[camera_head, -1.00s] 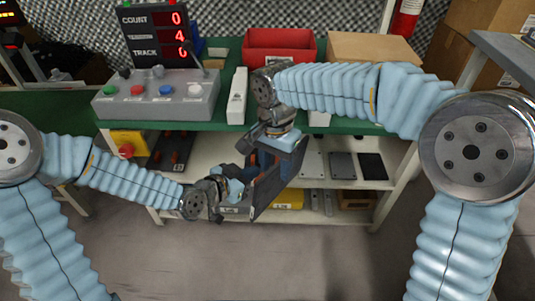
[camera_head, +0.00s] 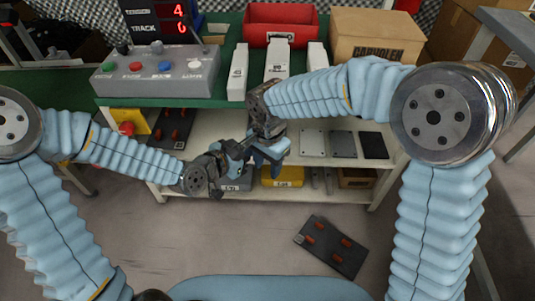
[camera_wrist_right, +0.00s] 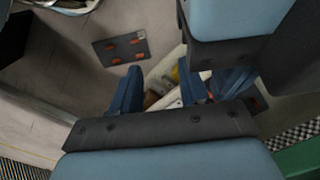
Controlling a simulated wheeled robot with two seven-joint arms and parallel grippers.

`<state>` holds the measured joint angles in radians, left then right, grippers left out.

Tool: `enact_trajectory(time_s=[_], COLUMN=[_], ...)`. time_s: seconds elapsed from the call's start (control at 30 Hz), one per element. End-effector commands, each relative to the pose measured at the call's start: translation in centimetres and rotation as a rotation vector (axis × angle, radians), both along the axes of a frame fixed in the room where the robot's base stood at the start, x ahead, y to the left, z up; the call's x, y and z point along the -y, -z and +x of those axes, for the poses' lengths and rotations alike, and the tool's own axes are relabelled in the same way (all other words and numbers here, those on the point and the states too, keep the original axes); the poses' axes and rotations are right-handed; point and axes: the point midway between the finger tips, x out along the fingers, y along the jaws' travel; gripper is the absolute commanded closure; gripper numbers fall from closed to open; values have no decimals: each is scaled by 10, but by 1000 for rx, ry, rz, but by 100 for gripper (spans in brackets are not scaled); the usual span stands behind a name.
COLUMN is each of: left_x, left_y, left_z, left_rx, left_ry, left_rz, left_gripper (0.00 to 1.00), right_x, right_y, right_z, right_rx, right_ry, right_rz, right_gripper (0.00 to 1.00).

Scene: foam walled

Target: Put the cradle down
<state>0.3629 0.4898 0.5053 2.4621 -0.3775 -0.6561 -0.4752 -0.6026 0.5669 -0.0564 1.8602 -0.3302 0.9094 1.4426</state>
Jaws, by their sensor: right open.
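A dark flat plate with several orange pegs, which looks like the cradle (camera_head: 331,247), lies on the floor in front of the shelf unit. It also shows in the right wrist view (camera_wrist_right: 122,48), apart from the fingers. My right gripper (camera_head: 268,153) hangs in front of the middle shelf. In the right wrist view its blue fingers (camera_wrist_right: 160,90) are spread with nothing between them. My left gripper (camera_head: 232,160) is close beside the right one, and the two overlap in the head view. Its fingertips are too hidden to tell whether they are open.
The green bench (camera_head: 225,85) carries a control box (camera_head: 155,80), a red bin (camera_head: 280,24), white blocks and a cardboard box (camera_head: 375,38). The shelf (camera_head: 300,148) below holds another pegged dark plate (camera_head: 172,128) and flat plates. Open floor surrounds the fallen plate.

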Motion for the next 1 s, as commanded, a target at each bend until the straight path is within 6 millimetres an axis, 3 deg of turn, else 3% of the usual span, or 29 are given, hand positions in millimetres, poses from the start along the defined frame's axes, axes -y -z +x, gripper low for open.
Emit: enact_trajectory(time_s=[0.27,0.6,1.0], left_x=[0,0,0], left_y=[0,0,0], left_z=[0,0,0], left_rx=[0,0,0], left_ry=[0,0,0], left_rz=[0,0,0], left_gripper=[100,100,100], right_x=[0,0,0], right_y=[2,2,2], right_z=[0,0,0], right_rx=[0,0,0], right_ry=[0,0,0], right_rz=[0,0,0], right_gripper=[55,100,100])
